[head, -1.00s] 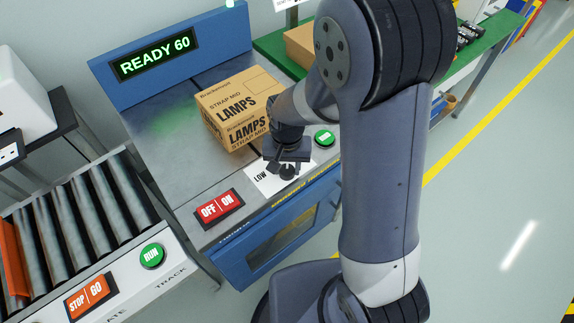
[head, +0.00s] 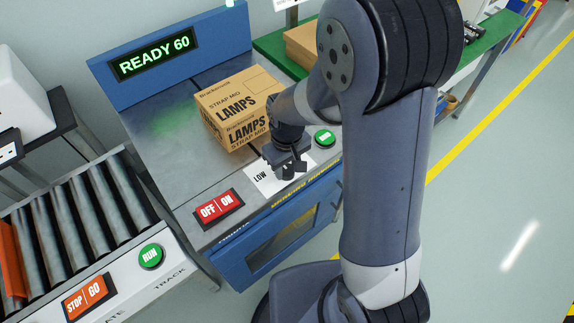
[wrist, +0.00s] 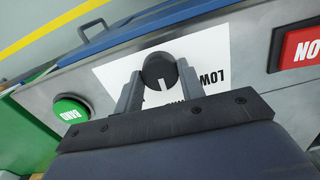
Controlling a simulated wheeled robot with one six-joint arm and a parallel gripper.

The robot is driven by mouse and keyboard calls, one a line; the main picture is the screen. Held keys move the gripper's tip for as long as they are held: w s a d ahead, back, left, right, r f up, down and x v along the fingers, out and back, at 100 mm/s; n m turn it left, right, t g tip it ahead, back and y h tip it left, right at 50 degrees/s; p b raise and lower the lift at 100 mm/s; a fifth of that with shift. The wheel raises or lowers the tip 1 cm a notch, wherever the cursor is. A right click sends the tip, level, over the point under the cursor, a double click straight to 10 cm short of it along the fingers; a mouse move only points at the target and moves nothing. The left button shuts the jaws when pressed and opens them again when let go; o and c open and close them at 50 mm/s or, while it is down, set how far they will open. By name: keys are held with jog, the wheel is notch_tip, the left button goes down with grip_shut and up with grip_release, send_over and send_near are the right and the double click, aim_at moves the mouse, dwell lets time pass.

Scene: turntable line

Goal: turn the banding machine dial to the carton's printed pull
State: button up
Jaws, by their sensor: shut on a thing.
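The dial (wrist: 158,68) is a dark round knob with a white pointer line, set on a white plate (wrist: 222,48) on the banding machine (head: 165,200). In the wrist view the pointer line points toward the bottom of the picture, toward my gripper's body. LOW is printed to the dial's right; other print is mostly hidden by my gripper. My gripper (wrist: 159,76) is shut on the dial, one finger on each side; it also shows in the head view (head: 286,168), hiding most of the dial. The carton (head: 242,108) reads LAMPS and STRAP MID.
The machine's display (head: 154,55) reads READY 60. A red OFF/ON switch (head: 218,209) sits left of the dial plate, a green button (head: 325,138) right of it, marked BAND in the wrist view. A roller conveyor (head: 85,220) stands at the left.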

aim_at(287, 169)
dwell(0.4)
jog(key=o, duration=1)
notch_tip(287, 169, up, 11)
jog(key=shift+f+p, duration=0.1)
jog(key=shift+p, duration=0.4)
notch_tip(287, 169, down, 11)
jog(key=shift+f+b, duration=0.1)
jog(key=shift+b, duration=0.45)
jog(key=shift+r, duration=0.2)
